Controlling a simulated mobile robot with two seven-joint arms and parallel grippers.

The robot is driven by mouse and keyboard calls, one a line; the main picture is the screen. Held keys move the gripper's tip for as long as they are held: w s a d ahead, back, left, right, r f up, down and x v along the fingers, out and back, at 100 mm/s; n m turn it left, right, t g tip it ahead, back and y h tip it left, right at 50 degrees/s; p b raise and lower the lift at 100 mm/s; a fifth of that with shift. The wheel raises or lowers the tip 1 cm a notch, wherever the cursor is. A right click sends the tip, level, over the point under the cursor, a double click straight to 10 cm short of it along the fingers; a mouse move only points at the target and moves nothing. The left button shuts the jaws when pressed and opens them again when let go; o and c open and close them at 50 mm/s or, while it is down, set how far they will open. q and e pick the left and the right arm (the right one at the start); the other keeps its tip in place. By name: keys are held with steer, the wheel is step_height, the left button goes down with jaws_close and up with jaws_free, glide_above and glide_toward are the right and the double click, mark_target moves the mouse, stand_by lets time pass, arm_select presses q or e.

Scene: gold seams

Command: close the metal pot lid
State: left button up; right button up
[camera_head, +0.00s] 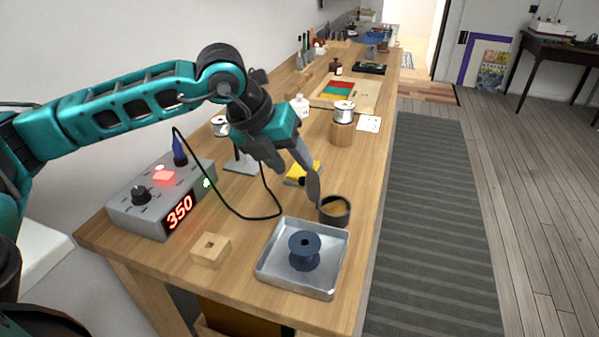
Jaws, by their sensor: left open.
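A small dark metal pot (335,218) stands upright on the wooden bench, just behind the metal tray. A grey rounded plate, which looks like the pot's lid (313,189), stands steeply up at the pot's left rim. My left gripper (303,178) reaches down from the upper left, its fingers apart, close beside this plate. Whether a finger touches the plate I cannot tell. The fingers partly overlap the plate's upper end and a yellow thing behind. My right gripper is not in view.
A metal tray (268,275) holds a dark blue spool (304,250) in front of the pot. A control box (150,215) reading 350 stands left, with a black cable looping across. A wooden block (211,250) sits left of the tray. Behind the pot is a wire spool on a wooden cylinder (342,133).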

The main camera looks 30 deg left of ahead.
mark_target(303, 177)
arm_select(q)
steer(key=shift+x, duration=2.15)
steer(key=shift+c, duration=0.2)
jaws_close()
